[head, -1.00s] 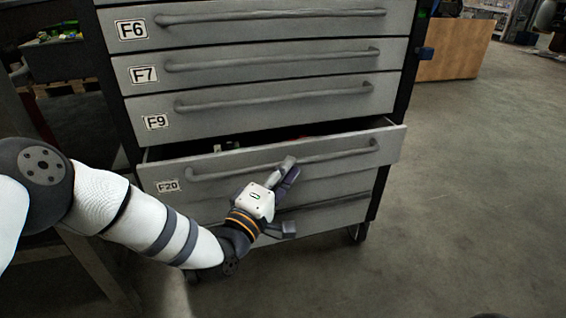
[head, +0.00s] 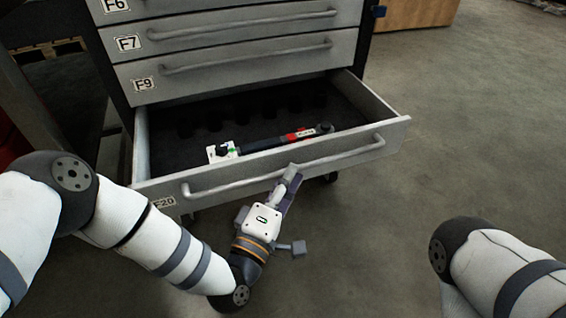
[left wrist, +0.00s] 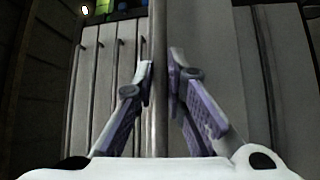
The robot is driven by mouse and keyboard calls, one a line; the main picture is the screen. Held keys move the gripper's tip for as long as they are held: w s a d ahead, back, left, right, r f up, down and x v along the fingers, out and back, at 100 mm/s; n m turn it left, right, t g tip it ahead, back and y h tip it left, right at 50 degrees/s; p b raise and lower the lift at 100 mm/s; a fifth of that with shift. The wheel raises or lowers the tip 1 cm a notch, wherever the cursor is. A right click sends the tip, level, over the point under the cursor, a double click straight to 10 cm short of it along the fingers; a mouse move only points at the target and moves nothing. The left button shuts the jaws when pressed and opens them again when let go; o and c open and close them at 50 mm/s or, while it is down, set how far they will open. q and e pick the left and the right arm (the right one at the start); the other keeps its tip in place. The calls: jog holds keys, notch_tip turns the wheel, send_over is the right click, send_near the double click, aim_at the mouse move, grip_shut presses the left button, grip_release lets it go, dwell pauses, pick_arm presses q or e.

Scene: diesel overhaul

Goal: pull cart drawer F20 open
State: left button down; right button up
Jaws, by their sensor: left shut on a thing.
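Cart drawer F20 (head: 345,156) is the lowest drawer in the head view and stands well open, its dark inside showing. Its long bar handle (head: 230,185) runs across the front. My left gripper (head: 290,177) is at the middle of this handle. In the left wrist view, the two fingers (left wrist: 160,85) are shut on the handle bar (left wrist: 159,120), one on each side. My right arm shows at the lower right of the head view, but its gripper is out of the picture.
A torque wrench-like tool (head: 285,141) with a red part lies in the drawer beside a white tag (head: 222,152). Closed drawers F9 (head: 230,72) and F7 (head: 240,35) are above. A wooden box (head: 418,12) stands behind. The floor at right (head: 480,110) is clear.

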pick_arm(q)
jog(key=shift+s, duration=0.2)
jog(key=c, duration=1.6)
grip_release()
jog(key=shift+c, duration=0.2)
jog(key=v, duration=1.2)
jog(key=shift+r, duration=0.1)
